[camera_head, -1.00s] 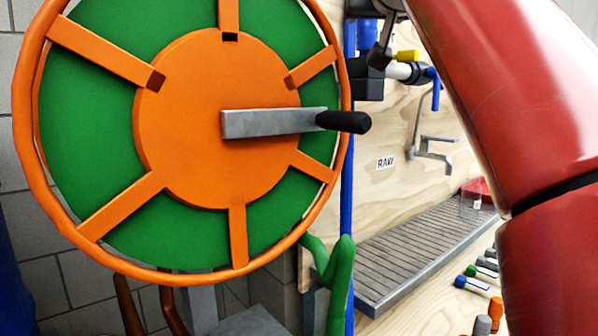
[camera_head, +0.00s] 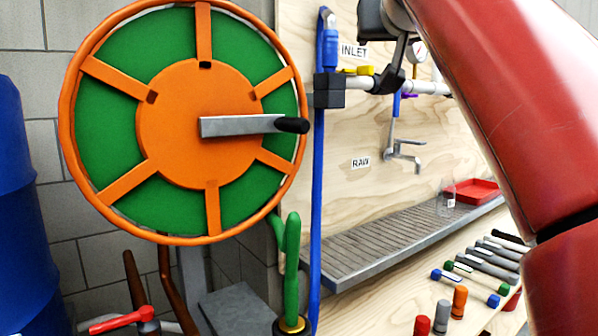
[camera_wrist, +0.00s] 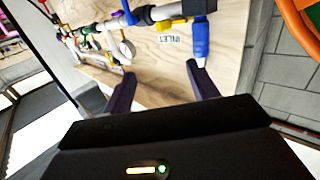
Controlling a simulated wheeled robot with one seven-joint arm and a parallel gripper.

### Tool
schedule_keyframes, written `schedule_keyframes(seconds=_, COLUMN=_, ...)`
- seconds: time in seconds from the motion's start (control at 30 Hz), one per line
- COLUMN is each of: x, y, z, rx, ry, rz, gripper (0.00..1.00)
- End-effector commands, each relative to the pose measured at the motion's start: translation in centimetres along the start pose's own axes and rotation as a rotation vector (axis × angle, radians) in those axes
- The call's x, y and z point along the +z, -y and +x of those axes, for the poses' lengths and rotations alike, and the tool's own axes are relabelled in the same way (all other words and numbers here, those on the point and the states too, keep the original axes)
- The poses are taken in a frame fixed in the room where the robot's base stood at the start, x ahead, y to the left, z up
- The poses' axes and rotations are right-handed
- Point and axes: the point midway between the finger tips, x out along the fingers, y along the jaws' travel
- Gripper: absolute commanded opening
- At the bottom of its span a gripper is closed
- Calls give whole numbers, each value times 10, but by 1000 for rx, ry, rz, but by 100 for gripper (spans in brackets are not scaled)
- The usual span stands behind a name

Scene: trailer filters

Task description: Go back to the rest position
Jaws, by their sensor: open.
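My gripper (camera_wrist: 163,88) is open and empty in the wrist view. Its two dark fingers stand apart, with the plywood panel and pipes beyond them. In the head view my red arm crosses the right side, and the dark gripper (camera_head: 394,68) is partly visible at the top, in front of the inlet pipe (camera_head: 430,88). From this view I cannot tell whether it touches the pipe.
A large orange and green hose reel (camera_head: 212,125) with a crank stands at left, beside a blue barrel (camera_head: 22,200). A grated metal shelf (camera_head: 400,235) runs along the plywood panel (camera_head: 345,195). A red tray (camera_head: 472,191) and several capped cylinders (camera_head: 459,302) lie at right.

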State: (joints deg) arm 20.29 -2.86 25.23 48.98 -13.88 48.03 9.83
Motion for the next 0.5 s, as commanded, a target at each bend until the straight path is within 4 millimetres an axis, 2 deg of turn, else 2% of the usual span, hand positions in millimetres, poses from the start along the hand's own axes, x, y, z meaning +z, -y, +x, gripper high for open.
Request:
schedule_keyframes(seconds=0.27, x=37, y=14, z=-4, rx=-2, ry=106, rz=-45, gripper=59)
schedule_keyframes(seconds=0.37, x=59, y=18, z=-7, rx=-4, ry=165, rz=-64, gripper=59)
schedule_keyframes(seconds=0.5, x=101, y=20, z=-16, rx=-2, ry=268, rz=-89, gripper=59)
